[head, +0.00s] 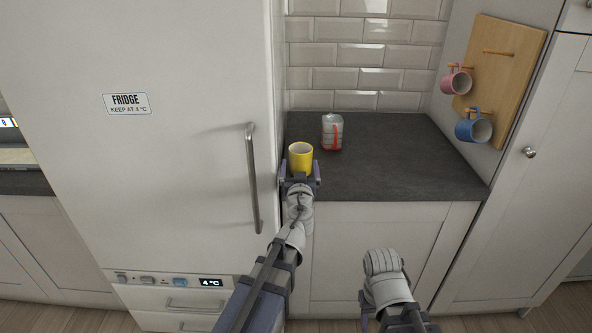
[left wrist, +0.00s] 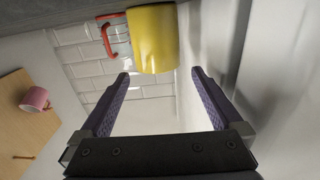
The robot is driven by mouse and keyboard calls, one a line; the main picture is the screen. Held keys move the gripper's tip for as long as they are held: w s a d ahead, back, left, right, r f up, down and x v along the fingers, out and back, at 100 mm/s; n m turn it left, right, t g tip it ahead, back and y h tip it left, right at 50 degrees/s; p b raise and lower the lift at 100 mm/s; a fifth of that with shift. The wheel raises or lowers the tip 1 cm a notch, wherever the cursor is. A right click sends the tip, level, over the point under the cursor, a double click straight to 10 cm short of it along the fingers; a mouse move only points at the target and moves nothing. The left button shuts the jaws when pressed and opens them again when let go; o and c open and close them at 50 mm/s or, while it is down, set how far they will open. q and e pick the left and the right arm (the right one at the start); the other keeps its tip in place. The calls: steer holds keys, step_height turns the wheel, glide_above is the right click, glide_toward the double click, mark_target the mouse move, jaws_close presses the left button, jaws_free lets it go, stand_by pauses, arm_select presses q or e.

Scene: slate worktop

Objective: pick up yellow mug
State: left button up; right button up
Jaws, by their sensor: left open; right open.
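The yellow mug (head: 301,158) stands upright near the left front of the slate worktop, close to the fridge side. My left gripper (head: 300,176) is open at the front of the mug, its purple fingers spread to either side. In the left wrist view the mug (left wrist: 153,38) appears just beyond the open fingertips (left wrist: 160,75), lined up with the gap. No handle of the mug shows. My right arm is low in front of the cabinet, and its gripper fingers are not visible.
A clear container with red parts (head: 332,133) stands behind and right of the mug. The fridge (head: 180,180) borders the left. A pink mug (head: 456,82) and a blue mug (head: 474,127) hang on a wooden board (head: 518,60). The worktop's right side (head: 410,165) is clear.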

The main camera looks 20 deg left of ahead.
mark_target(301, 158)
arm_select(q)
steer(key=shift+f+x, duration=0.15)
steer(key=shift+x, duration=1.85)
steer(key=shift+f+x, duration=0.15)
steer(key=shift+x, duration=1.8)
steer(key=shift+d, duration=0.15)
steer(key=shift+c, duration=0.2)
steer(key=c, duration=1.4)
steer(key=shift+r, duration=0.15)
steer(key=shift+d+r+p, duration=0.25)
steer(key=shift+r+p, duration=0.3)
steer(key=shift+r, duration=0.05)
step_height(301, 158, up, 6)
steer(key=p, duration=0.6)
steer(key=w+d, duration=0.1)
steer(key=d, duration=0.5)
steer(key=w+d, duration=0.2)
steer(key=d, duration=0.4)
steer(key=w+d, duration=0.2)
steer(key=d, duration=0.4)
steer(key=shift+w+d+f, duration=0.25)
steer(key=shift+d, duration=0.15)
